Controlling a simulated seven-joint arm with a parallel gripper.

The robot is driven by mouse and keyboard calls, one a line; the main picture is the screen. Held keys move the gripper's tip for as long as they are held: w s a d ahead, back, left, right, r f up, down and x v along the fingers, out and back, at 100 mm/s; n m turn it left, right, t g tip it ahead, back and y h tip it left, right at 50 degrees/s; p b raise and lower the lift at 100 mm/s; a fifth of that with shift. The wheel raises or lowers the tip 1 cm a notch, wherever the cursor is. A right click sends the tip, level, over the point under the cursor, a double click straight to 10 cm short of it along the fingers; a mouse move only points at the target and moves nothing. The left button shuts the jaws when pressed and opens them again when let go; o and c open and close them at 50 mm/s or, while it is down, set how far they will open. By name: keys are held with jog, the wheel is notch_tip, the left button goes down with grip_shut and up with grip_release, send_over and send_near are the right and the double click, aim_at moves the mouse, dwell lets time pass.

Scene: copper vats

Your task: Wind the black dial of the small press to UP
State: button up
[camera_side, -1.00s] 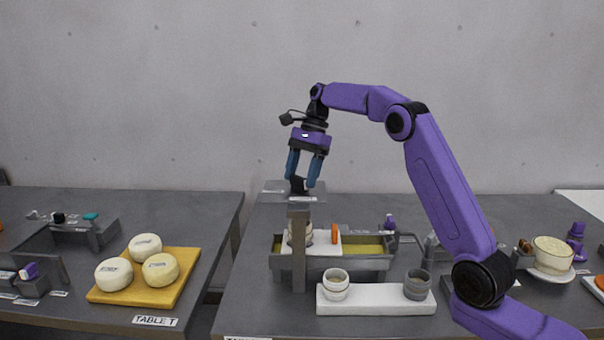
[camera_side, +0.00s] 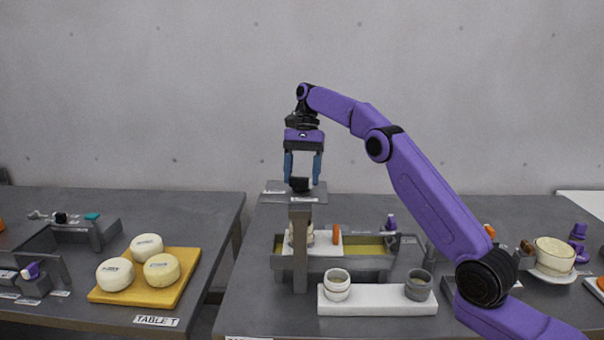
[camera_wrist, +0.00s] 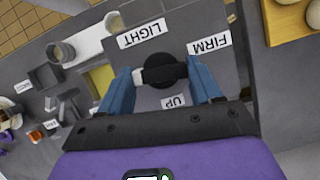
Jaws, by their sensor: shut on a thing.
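The black dial (camera_side: 300,184) is on top of the small press (camera_side: 300,245), on its grey top plate. In the wrist view the dial (camera_wrist: 166,71) lies between the two blue fingers of my gripper (camera_wrist: 164,80), which is shut on it. A white tip on the dial's left side meets the left finger; it points to neither LIGHT (camera_wrist: 142,30), FIRM (camera_wrist: 209,42) nor UP (camera_wrist: 174,101) squarely. In the side view my gripper (camera_side: 303,178) is upright over the press. Part of the dial is hidden by the fingers.
A white round piece sits under the press, by a trough (camera_side: 340,262). A white block (camera_side: 376,308) with two cups stands in front. A yellow board (camera_side: 190,288) with white rounds lies on the left table, across a gap.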

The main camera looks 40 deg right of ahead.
dwell(0.3)
jog(key=o, duration=1.1)
jog(key=shift+c, duration=0.2)
